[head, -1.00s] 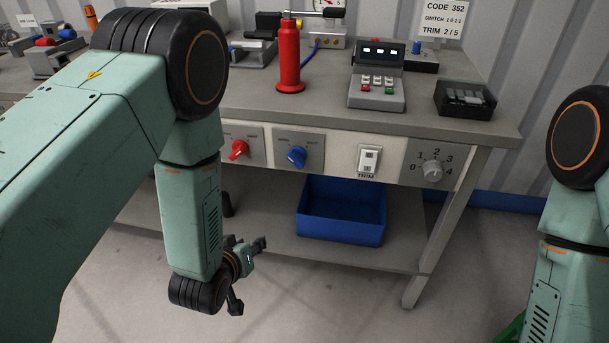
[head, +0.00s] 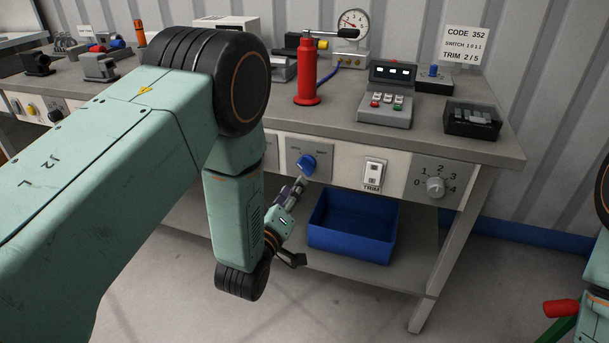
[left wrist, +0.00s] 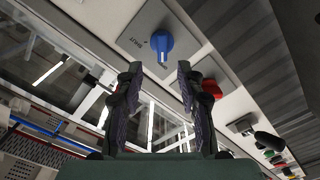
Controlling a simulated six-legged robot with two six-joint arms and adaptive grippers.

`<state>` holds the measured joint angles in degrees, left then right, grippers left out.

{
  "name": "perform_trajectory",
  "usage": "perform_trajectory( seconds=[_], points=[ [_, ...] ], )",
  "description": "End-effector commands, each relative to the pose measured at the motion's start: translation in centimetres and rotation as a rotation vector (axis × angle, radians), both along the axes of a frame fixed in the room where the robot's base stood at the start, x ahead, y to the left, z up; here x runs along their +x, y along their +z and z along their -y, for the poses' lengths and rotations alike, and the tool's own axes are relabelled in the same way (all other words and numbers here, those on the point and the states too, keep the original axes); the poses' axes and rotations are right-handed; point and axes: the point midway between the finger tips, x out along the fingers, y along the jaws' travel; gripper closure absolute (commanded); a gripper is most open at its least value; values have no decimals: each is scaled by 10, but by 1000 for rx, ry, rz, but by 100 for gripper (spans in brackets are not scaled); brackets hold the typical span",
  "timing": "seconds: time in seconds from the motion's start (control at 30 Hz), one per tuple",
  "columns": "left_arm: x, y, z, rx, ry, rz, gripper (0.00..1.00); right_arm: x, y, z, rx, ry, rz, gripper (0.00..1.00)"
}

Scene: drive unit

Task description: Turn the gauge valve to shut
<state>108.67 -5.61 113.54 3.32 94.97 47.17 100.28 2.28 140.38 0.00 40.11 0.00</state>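The blue valve knob (head: 306,163) sits on a grey plate on the bench's front panel, with a small label on each side. In the left wrist view the blue knob (left wrist: 162,43) is just beyond my fingertips, roughly centred between them; a label by it seems to read SHUT. The round gauge (head: 352,24) stands at the back of the bench. My left gripper (head: 299,222) is open and empty, below and in front of the knob, apart from it. Its spread fingers also show in the left wrist view (left wrist: 160,68). My right gripper is out of view.
A red knob (left wrist: 210,89) is beside the blue one, hidden by my arm in the head view. A TRIM switch (head: 374,173) and numbered dial (head: 436,187) are to the right. A blue bin (head: 353,232) is on the lower shelf. A red bottle-like tool (head: 306,75) stands above.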

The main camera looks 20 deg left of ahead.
Motion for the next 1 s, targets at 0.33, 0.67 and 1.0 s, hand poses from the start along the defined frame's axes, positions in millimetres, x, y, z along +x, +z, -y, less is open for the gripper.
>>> perform_trajectory(
  seconds=[0.33,0.67,1.0],
  points=[
    [49,-1,0,1,1,3,62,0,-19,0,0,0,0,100],
    [72,-1,4,2,1,-3,62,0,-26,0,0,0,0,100],
    [72,0,5,2,1,-2,72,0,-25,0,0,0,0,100]
  ],
)
